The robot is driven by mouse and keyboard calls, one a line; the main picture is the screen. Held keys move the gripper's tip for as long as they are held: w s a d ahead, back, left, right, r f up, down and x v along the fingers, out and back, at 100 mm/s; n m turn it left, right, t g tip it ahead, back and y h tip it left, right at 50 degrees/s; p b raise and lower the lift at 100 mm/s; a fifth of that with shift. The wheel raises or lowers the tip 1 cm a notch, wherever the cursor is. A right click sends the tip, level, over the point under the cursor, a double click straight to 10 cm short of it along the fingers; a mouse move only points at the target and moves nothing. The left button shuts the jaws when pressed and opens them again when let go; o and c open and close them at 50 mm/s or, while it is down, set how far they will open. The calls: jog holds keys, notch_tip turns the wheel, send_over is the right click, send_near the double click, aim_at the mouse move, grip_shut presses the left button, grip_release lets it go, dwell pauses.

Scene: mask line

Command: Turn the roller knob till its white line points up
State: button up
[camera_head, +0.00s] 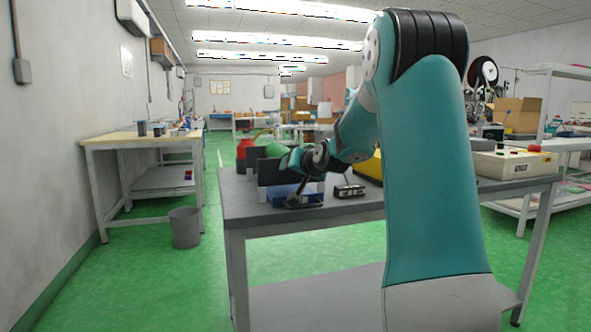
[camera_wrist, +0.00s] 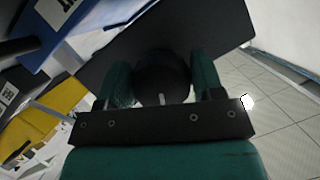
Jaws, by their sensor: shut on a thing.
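The roller knob (camera_wrist: 163,78) is dark and round and sits against a dark panel (camera_wrist: 105,60) in the wrist view. Its short white line (camera_wrist: 162,99) shows at the knob's lower edge in that picture, close to my gripper's dark crossbar. My gripper (camera_wrist: 162,70) has its two teal fingers on either side of the knob and is shut on it. In the head view my gripper (camera_head: 290,160) is at the dark blocks on the left part of the grey table (camera_head: 345,212). The knob itself cannot be made out there.
A blue tray (camera_head: 296,198) and a small black-and-white device (camera_head: 349,191) lie near the table's front edge. Red (camera_head: 244,147) and green (camera_head: 277,150) items stand behind. A pale control box (camera_head: 510,164) is at the right. A bin (camera_head: 185,228) stands on the floor left.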

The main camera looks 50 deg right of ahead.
jog(key=n+h, duration=0.1)
jog(key=n+g, duration=0.1)
jog(key=n, duration=0.1)
jog(key=shift+f+g+h, duration=0.15)
jog(key=shift+g+h, duration=0.15)
jog(key=shift+h, duration=0.1)
jog(key=shift+b, duration=0.3)
jog(key=o, duration=0.9)
jog(key=shift+d, duration=0.1)
jog(key=shift+s, duration=0.1)
jog(key=p+v, duration=0.2)
jog(key=v, duration=1.5)
jog(key=shift+s+p, duration=0.15)
jog(key=shift+p, duration=0.15)
